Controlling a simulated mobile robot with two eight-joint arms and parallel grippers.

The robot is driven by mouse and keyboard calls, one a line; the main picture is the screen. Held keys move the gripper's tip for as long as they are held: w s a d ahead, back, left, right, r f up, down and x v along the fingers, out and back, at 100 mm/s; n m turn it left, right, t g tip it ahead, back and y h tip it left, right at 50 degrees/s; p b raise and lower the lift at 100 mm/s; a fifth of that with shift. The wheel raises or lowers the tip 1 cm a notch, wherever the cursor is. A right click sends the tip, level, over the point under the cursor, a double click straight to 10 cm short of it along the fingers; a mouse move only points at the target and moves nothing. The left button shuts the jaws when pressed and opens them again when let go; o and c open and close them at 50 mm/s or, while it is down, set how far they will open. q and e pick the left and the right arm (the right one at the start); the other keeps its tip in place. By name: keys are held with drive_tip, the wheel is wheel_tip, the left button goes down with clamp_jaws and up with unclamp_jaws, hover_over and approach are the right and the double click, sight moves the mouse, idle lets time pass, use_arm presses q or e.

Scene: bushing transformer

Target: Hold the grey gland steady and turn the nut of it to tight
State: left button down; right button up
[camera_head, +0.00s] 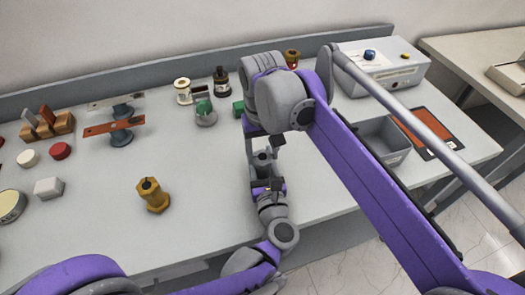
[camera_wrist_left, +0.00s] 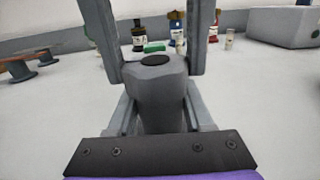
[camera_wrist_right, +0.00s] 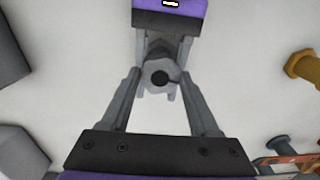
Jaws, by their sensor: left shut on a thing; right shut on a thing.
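The grey gland (camera_head: 263,158) stands upright above the table, partly hidden between my grippers in the head view. In the left wrist view the gland (camera_wrist_left: 157,92) shows its faceted grey body and a dark round opening on top. My left gripper (camera_head: 266,178) is shut on the gland from the near side, low down. My right gripper (camera_head: 262,148) comes from above and is shut on its upper part, where the nut is. The right wrist view looks down on the nut (camera_wrist_right: 158,66) between the right fingers. The thread between nut and body is hidden.
A grey bin (camera_head: 383,141) and a grey box (camera_head: 382,68) are at the right, beyond my right arm.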

sight(263, 157)
drive_tip(key=m, duration=1.3)
drive_tip(key=shift+m, duration=0.4)
idle(0.3)
drive_tip(key=o, duration=1.4)
wheel_tip(263, 157, up, 12)
use_arm(q)
drive_tip(key=shift+c, duration=1.1)
unclamp_jaws()
